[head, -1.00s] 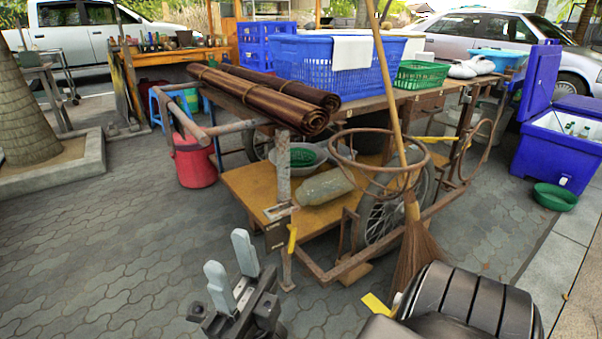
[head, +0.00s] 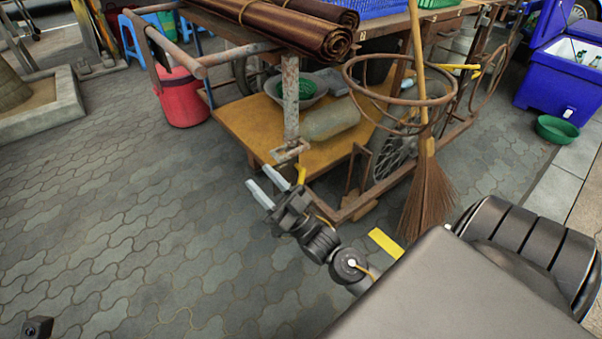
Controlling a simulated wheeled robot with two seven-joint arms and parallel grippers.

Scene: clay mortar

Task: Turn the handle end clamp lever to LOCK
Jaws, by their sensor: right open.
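The handle end clamp lever (head: 301,175) is a short yellow bar low on the rusty upright post (head: 290,110) at the cart's handle end. It stands roughly upright, slightly tilted, and its lower part is hidden behind my right gripper. My right gripper (head: 260,179) is open and empty, with its two pale fingers pointing up and left. Its fingertips are to the left of the lever, and I see no grip on it. The LOCK marking cannot be read now. A small dark piece at the bottom left edge may be mine; no left gripper fingers show.
A second yellow lever (head: 460,67) is at the cart's far end. A broom (head: 428,195) leans through a rusty ring (head: 400,128) right of the post. A red bucket (head: 184,97) stands left of the cart. The paving at left is clear.

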